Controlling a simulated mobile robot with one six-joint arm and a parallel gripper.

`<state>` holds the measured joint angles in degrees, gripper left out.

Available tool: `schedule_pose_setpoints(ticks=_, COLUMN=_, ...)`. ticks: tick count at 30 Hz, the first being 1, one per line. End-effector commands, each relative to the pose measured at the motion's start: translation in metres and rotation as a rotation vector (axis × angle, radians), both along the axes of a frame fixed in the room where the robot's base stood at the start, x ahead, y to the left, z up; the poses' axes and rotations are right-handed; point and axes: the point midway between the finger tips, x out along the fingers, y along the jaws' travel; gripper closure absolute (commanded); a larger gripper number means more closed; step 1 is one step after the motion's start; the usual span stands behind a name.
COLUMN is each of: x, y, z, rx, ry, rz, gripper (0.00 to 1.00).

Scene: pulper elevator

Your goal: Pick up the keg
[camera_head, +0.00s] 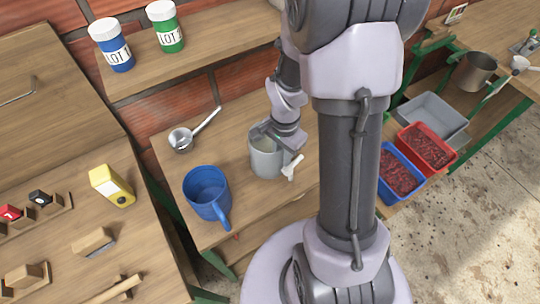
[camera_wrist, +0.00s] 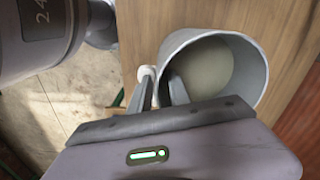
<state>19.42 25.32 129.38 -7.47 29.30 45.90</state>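A grey, open-topped cylindrical vessel, which I take to be the keg (camera_head: 266,162), stands upright on the wooden bench in the head view. A white tap-like piece (camera_head: 292,167) sits at its lower right side. In the wrist view the keg (camera_wrist: 258,62) shows its round rim and a pale content inside. My gripper (camera_wrist: 163,84) is at its rim, with one finger outside the wall and the other inside. Whether the fingers press on the wall is not clear. In the head view my gripper (camera_head: 270,133) is partly hidden by my wrist.
A blue mug (camera_head: 206,190) stands left of the keg, and a metal ladle (camera_head: 184,139) lies behind it. Jars (camera_head: 112,46) stand on the shelf above. Red (camera_head: 426,147) and blue (camera_head: 401,172) trays lie to the right, beyond my arm.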

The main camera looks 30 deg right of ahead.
Motion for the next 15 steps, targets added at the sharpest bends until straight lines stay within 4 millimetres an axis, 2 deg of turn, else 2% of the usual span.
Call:
schedule_pose_setpoints(ticks=1, x=0.0, y=0.0, z=0.0003, rx=0.0, ry=0.0, rz=0.0, gripper=0.9)
schedule_pose_setpoints(ticks=3, x=0.0, y=0.0, z=0.0003, rx=0.0, ry=0.0, rz=0.0, gripper=1.0)
schedule_pose_setpoints(ticks=15, x=0.0, y=-0.0001, z=0.0005, rx=0.0, ry=0.0, rz=0.0, gripper=1.0)
